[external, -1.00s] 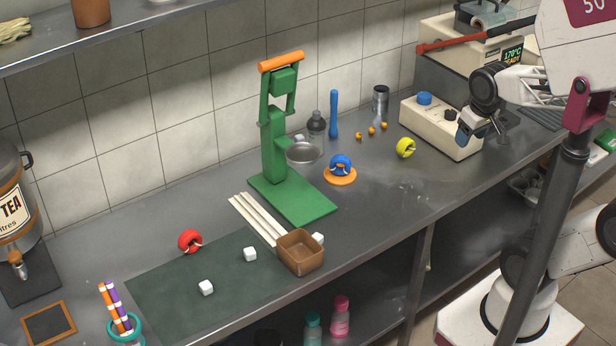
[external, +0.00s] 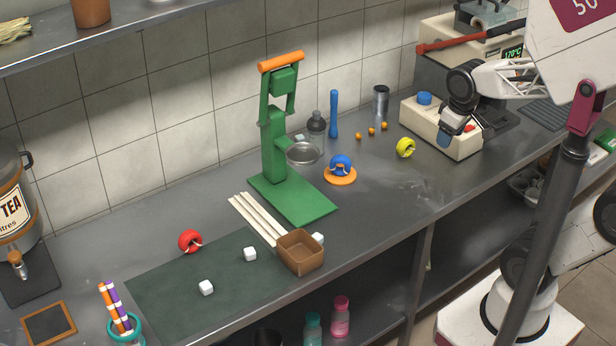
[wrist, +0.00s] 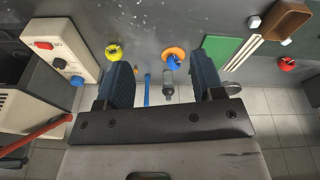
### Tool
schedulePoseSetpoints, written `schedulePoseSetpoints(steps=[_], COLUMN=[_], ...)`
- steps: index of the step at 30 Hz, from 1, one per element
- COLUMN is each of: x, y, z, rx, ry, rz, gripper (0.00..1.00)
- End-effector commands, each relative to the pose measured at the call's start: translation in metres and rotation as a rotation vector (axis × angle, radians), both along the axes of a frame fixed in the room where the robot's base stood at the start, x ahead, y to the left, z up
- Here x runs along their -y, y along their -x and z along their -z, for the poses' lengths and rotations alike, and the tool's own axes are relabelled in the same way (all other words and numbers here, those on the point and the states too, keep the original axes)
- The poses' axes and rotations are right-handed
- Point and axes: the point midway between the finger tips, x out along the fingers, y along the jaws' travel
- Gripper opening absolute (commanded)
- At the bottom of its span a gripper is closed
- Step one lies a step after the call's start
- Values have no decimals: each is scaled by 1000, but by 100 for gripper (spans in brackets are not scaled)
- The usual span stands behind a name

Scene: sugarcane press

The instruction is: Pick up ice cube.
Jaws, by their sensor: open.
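Three small white ice cubes show in the external view. One (external: 206,287) lies near the middle of the dark green mat (external: 165,290), another (external: 250,254) sits further right on the mat, and a third (external: 318,238) is partly hidden behind the brown box (external: 301,253). In the wrist view, one cube (wrist: 254,21) and another (wrist: 286,42) show near the brown box (wrist: 290,18). My gripper (external: 450,132) is at the right, in front of the cream control box, far from the cubes. In the wrist view my gripper (wrist: 163,72) is open with nothing held.
The green press (external: 275,150) stands mid-counter, with white sticks (external: 255,218) beside its base. A blue ring on an orange disc (external: 340,175), a yellow ring (external: 405,147) and a red ring (external: 190,240) lie about. The cream control box (external: 425,115) is near my gripper.

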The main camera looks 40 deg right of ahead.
Motion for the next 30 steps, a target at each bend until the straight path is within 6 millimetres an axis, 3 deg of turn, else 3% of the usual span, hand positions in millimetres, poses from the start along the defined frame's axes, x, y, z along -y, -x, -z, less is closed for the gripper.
schedulePoseSetpoints(steps=[15,30], x=[-96,-215], y=[-91,-142], z=[56,142], rx=[-71,-122], ry=[73,131], rz=[-585,-1153], gripper=[62,62])
